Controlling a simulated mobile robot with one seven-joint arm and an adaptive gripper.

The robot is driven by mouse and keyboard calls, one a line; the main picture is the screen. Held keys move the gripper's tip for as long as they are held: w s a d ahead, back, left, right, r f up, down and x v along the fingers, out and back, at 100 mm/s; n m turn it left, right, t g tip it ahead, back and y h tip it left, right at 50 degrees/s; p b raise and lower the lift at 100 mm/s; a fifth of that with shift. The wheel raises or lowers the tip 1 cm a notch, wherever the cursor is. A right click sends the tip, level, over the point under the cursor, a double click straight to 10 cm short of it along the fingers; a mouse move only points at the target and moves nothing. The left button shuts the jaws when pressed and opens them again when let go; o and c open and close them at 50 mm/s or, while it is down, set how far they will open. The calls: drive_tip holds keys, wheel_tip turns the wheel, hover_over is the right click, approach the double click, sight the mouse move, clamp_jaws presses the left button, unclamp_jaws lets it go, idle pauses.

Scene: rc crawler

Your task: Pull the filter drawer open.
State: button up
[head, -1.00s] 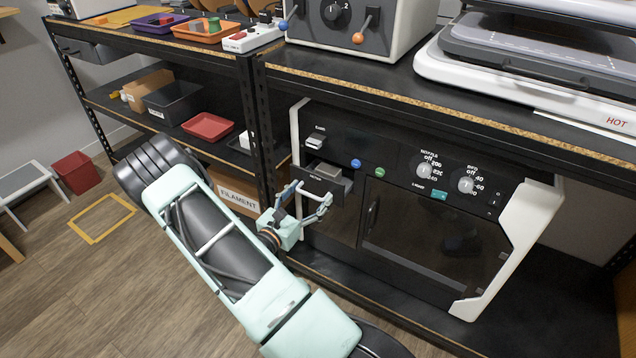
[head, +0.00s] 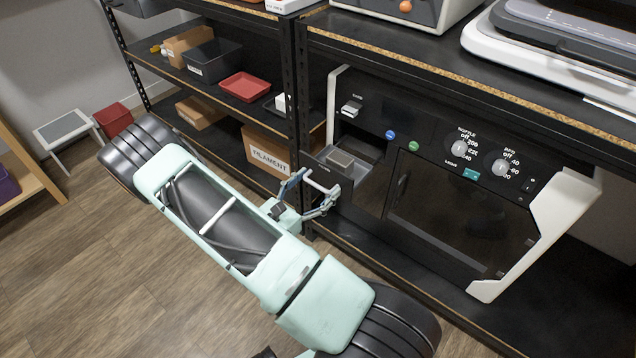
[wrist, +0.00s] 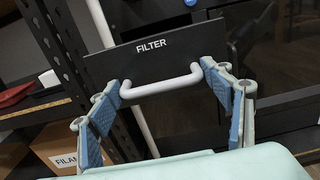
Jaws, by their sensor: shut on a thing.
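My gripper (head: 318,191) is at the drawer's front. In the wrist view its blue-padded fingers (wrist: 170,100) stand on either side of the handle, at its two ends, shut on it. The machine's front (head: 440,205) has knobs and a dark window door.
A black shelf post (head: 301,110) stands just left of the drawer. A FILAMENT box (head: 266,155) sits on the lower shelf left of it. The wooden floor in front is clear. A red bin (head: 114,120) and a small step stool (head: 64,130) stand far left.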

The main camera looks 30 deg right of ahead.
drive_tip(key=shift+s+d, duration=0.1)
drive_tip(key=shift+s, duration=0.05)
drive_tip(key=o, duration=1.4)
drive_tip(key=v, duration=1.2)
